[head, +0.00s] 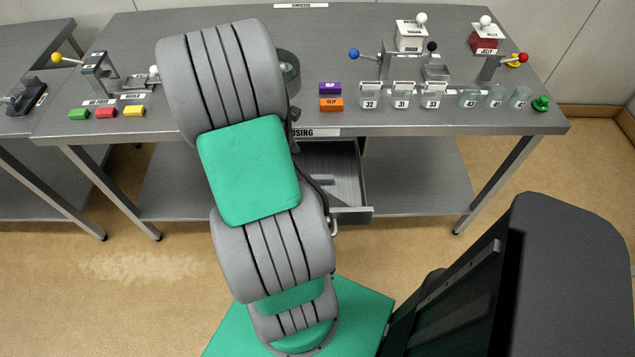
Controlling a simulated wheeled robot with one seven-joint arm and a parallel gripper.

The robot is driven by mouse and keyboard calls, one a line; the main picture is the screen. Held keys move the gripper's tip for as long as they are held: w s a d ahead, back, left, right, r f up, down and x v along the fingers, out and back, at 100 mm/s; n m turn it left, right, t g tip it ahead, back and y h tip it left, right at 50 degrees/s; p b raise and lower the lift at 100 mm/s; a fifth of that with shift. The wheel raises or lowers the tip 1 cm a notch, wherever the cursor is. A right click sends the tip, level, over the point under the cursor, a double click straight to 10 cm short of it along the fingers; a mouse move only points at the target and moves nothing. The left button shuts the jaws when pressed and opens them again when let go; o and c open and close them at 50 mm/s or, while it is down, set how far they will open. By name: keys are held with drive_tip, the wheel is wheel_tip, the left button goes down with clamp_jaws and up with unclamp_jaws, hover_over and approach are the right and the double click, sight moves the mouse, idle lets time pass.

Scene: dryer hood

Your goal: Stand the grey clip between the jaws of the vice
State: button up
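I cannot surely pick out the grey clip. A small grey piece (322,180) lies in the open drawer (350,212) under the table and may be it. I cannot be sure which fixture is the vice. A low grey device (137,83) with a white ball handle stands at the left of the table, and a grey block (436,72) with a black ball knob stands at the right. My arm covers the middle of the table. My gripper is hidden behind the arm, so its fingers do not show.
On the grey table (330,30), purple (330,88) and orange (331,104) blocks lie near the front edge. Several jars (402,95) stand right of them. Green, red and yellow blocks (106,112) lie at left. A dark round thing (289,72) shows beside my arm.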

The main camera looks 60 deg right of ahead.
sight(316, 177)
drive_tip(key=shift+n+g, duration=0.3)
drive_tip(key=s+d+f, duration=0.2)
drive_tip(key=s, duration=0.1)
drive_tip(key=shift+f, duration=0.25)
drive_tip(key=x, duration=0.4)
drive_tip(key=a+x, duration=0.1)
drive_tip(key=x, duration=0.1)
drive_tip(key=shift+s+d+f+b, duration=0.1)
drive_tip(key=shift+s+f+b, duration=0.05)
drive_tip(key=shift+f+b, duration=0.15)
drive_tip(key=shift+r, duration=0.1)
clamp_jaws()
